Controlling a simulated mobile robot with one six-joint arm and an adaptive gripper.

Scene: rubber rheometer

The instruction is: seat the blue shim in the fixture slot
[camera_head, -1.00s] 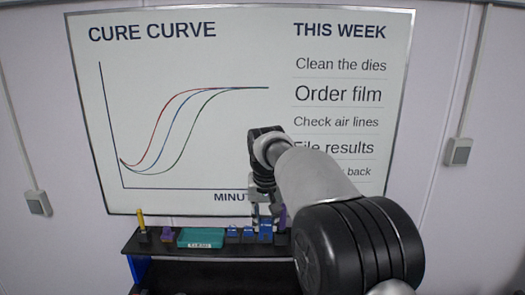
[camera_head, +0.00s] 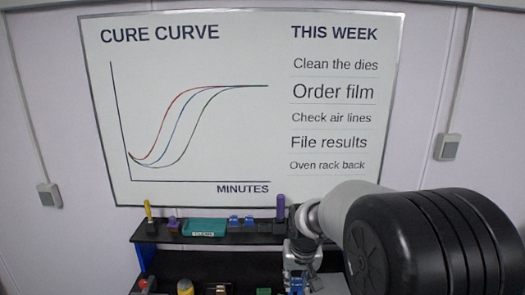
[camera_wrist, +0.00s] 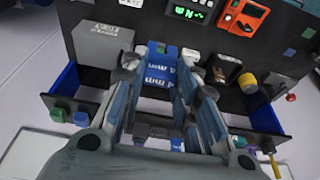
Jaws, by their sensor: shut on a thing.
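My gripper (camera_wrist: 160,62) is shut on a blue piece with white lettering (camera_wrist: 158,76), taken to be the blue shim, in the wrist view. The piece is between the two fingertips, over a dark surface. In the head view my gripper (camera_head: 297,270) is below and in front of the shelf's right end, with a bit of blue (camera_head: 297,286) at its tip, cut by the lower edge. I cannot make out the fixture slot in either view.
A dark shelf (camera_head: 215,238) carries a yellow-handled tool (camera_head: 149,213), a teal tray (camera_head: 203,227), small blue blocks (camera_head: 241,222) and an upright purple piece (camera_head: 280,207). The wrist view shows a grey box (camera_wrist: 100,42) and an orange device (camera_wrist: 243,16).

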